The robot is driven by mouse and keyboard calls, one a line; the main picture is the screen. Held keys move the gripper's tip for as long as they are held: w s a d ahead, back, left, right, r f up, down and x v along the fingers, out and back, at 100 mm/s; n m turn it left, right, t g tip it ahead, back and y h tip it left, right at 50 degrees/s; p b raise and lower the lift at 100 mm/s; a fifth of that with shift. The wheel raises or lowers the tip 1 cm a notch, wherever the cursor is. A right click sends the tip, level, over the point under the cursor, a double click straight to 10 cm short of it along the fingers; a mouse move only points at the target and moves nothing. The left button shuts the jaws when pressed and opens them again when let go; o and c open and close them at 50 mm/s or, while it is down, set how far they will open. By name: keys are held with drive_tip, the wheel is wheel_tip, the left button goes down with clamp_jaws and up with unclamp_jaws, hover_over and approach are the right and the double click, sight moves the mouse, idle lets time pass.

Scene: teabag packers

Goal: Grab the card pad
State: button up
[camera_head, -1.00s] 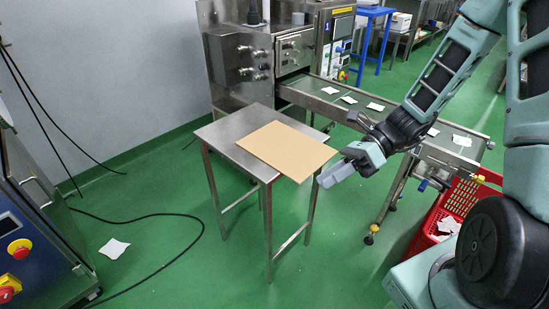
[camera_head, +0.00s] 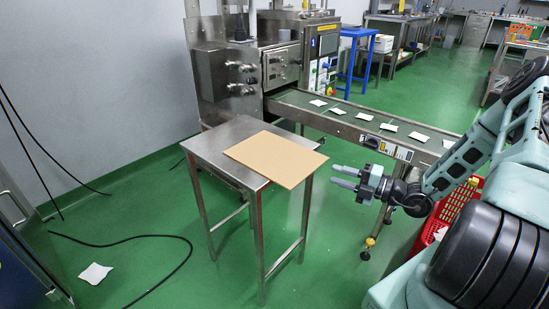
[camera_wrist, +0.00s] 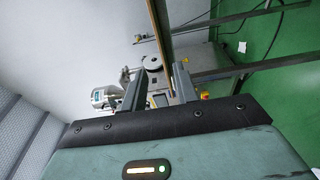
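The card pad (camera_head: 276,157) is a flat tan rectangle lying on a small steel table (camera_head: 205,147), its right part sticking out past the table edge. My gripper (camera_head: 340,176) is just right of the pad's overhanging end, apart from it, with its fingers pointing left toward it. In the wrist view my gripper (camera_wrist: 157,82) shows two separated fingers with nothing held between them. There the card pad (camera_wrist: 160,28) appears edge-on as a thin brown strip ahead, roughly in line with the gap and nearer the right finger.
A steel machine (camera_head: 230,75) stands behind the table, with a conveyor (camera_head: 350,125) carrying several white packets to the right. A red crate (camera_head: 450,207) stands near my arm. A black cable (camera_head: 150,237) and a white packet (camera_head: 96,273) lie on the green floor.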

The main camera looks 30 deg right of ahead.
sight(305, 165)
drive_tip(key=shift+b+x, duration=0.8)
drive_tip(key=shift+x, duration=4.75)
drive_tip(key=shift+f, duration=0.2)
clamp_jaws()
